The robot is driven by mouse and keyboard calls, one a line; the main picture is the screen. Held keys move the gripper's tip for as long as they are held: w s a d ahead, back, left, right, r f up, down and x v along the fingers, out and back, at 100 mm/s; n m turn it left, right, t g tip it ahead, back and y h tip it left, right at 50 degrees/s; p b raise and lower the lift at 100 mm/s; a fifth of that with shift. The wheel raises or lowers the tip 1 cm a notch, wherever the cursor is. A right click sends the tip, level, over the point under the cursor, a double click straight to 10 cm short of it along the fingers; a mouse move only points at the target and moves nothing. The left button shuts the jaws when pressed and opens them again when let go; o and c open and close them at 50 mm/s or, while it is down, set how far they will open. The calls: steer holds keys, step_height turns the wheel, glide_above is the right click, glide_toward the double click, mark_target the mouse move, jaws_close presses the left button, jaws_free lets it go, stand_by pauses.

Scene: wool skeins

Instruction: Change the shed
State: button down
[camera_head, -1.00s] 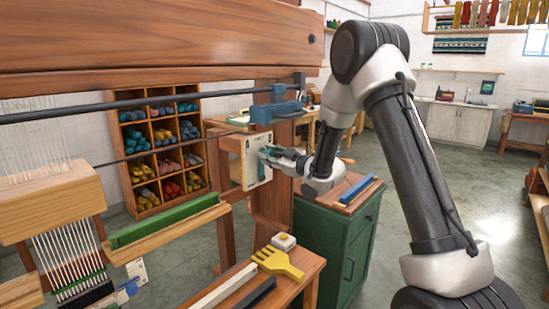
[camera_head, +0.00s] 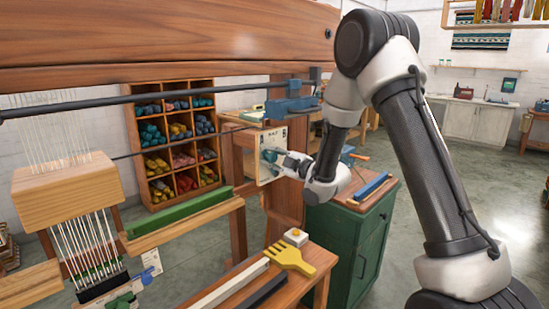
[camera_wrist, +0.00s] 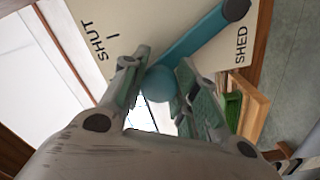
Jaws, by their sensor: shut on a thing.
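A cream plate (camera_head: 266,168) is mounted on the loom's wooden post; in the wrist view the plate (camera_wrist: 190,52) carries the words SHUT and SHED. A teal lever (camera_wrist: 207,36) runs across it from a dark pivot at the top to a round knob (camera_wrist: 158,84). My gripper (camera_wrist: 160,70) is shut on this knob, one finger on each side. In the head view my gripper (camera_head: 284,161) is at the plate's front and partly hides the lever. At the left, white heddle cords (camera_head: 45,130) run above a wooden block (camera_head: 68,188), with more threads below it.
A thick loom beam (camera_head: 160,45) and a dark rod (camera_head: 150,97) cross above. A bench with a yellow comb (camera_head: 290,259) stands in front. A green cabinet (camera_head: 345,235) stands under my arm. A shelf of wool skeins (camera_head: 175,140) is behind. Floor at right is clear.

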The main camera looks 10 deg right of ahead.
stand_by(0.3)
steer(key=c, duration=1.1)
jaws_free()
steer(key=shift+o, duration=0.2)
steer(key=v, duration=1.2)
